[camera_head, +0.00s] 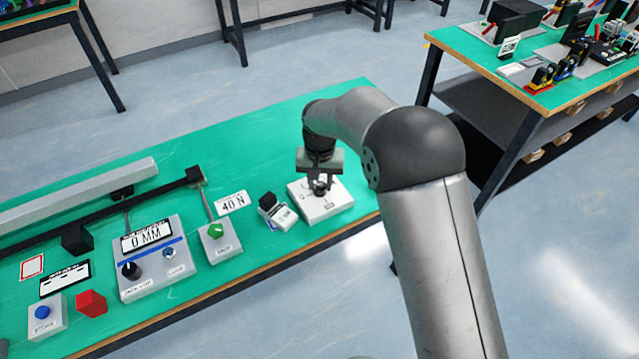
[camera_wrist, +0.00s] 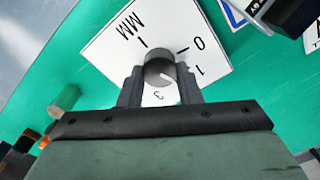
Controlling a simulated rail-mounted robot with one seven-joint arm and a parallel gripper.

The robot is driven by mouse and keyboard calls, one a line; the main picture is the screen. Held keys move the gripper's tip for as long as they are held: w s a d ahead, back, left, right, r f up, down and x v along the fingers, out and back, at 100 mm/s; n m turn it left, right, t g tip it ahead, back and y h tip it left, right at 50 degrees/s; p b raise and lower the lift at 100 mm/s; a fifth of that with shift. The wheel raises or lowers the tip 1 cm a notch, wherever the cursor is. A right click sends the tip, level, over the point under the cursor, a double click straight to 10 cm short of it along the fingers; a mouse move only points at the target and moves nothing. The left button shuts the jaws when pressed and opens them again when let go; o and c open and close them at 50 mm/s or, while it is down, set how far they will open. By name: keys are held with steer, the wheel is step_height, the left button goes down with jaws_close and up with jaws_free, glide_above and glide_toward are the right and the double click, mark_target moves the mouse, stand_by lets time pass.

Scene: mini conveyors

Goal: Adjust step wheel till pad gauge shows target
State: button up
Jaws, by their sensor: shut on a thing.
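The step wheel, a small grey round knob (camera_wrist: 158,66), stands on a white box (camera_wrist: 112,45) marked MM, 0, 1 and 3. My gripper (camera_wrist: 160,84) has a finger on each side of the knob and is shut on it. In the head view my gripper (camera_head: 320,183) is over the white box (camera_head: 328,206) at the table's right end. A small gauge-like device with a black top (camera_head: 268,201) stands just left; its reading is too small to tell.
A sign (camera_head: 232,203) reads 40 N. A grey conveyor (camera_head: 75,195) runs along the back. The table's back right is clear.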

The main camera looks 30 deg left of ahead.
mark_target(322, 185)
steer(key=m+b, duration=0.1)
steer(key=m, duration=0.5)
steer(key=shift+d, duration=0.1)
steer(key=m, duration=0.5)
steer(key=shift+d+m, duration=0.1)
steer(key=shift+m, duration=0.3)
steer(key=o, duration=1)
step_height(322, 185, up, 18)
steer(key=shift+f, duration=0.2)
